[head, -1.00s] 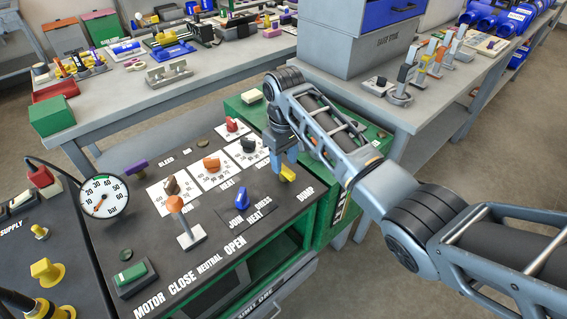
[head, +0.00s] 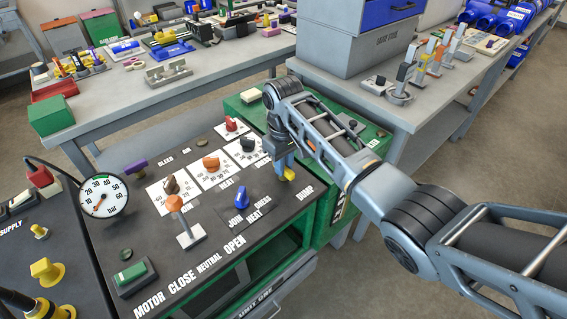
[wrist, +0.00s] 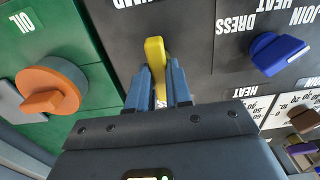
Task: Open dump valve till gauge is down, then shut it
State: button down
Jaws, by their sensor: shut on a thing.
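The dump valve's yellow handle (head: 289,174) stands beside the DUMP label at the right edge of the sloped black panel. My gripper (head: 284,166) is over it, pointing down. In the wrist view the yellow handle (wrist: 154,50) sits between my two blue-grey fingers, and my gripper (wrist: 160,85) is shut on it. The handle's far end sticks out past the fingertips; its base is partly hidden. The round white gauge (head: 103,196) stands at the panel's left edge. Its red needle appears to point to the lower left; the exact reading is too small to tell.
A blue knob (head: 241,198) is close to the left of the handle. An orange-topped lever (head: 176,205) and a green button (head: 132,274) are farther left. In the wrist view an orange round knob (wrist: 50,92) sits on green metal, left of my gripper.

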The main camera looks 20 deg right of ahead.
jog(key=shift+n, duration=0.3)
jog(key=n+p, duration=0.1)
jog(key=n, duration=0.2)
jog(key=shift+r+p, duration=0.1)
jog(key=shift+p, duration=0.2)
jog(key=n+p, duration=0.1)
jog(key=n, duration=0.8)
jog(key=shift+n, duration=0.3)
jog(key=n, duration=0.4)
jog(key=shift+n, duration=0.3)
jog(key=c, duration=1)
grip_release()
jog(key=shift+c, duration=0.2)
